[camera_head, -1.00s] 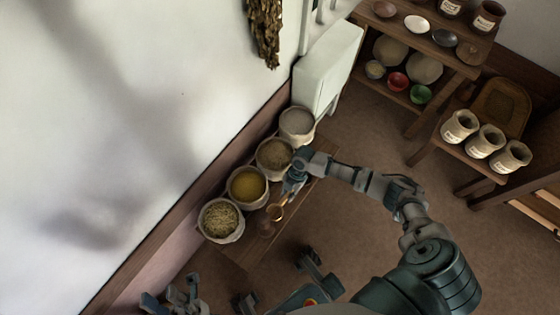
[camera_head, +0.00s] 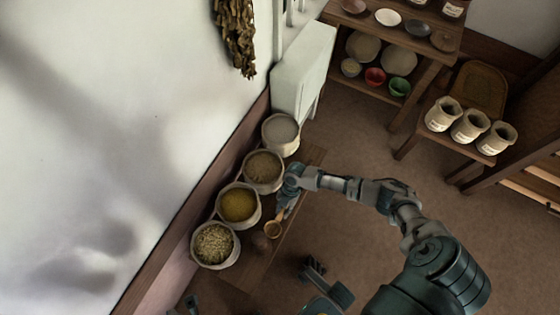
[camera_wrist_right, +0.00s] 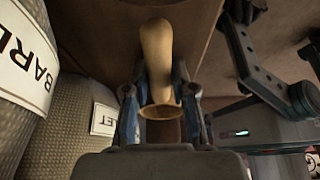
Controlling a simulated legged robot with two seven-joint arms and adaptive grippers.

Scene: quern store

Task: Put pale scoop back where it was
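The pale scoop (camera_head: 273,230) is in the head view, at the bench edge in front of the sacks. My right gripper (camera_head: 284,211) reaches down to it from the upper right. In the right wrist view the pale scoop (camera_wrist_right: 157,50) lies between the two fingers (camera_wrist_right: 161,88), which close on it from both sides. I cannot tell whether the scoop touches the bench.
Several open sacks of grain, including a yellow one (camera_head: 238,205), line the wall on a low wooden bench (camera_head: 262,262). A stand with jars (camera_head: 470,126) and shelves with bowls (camera_head: 375,77) are at right. Open floor (camera_head: 345,150) lies between.

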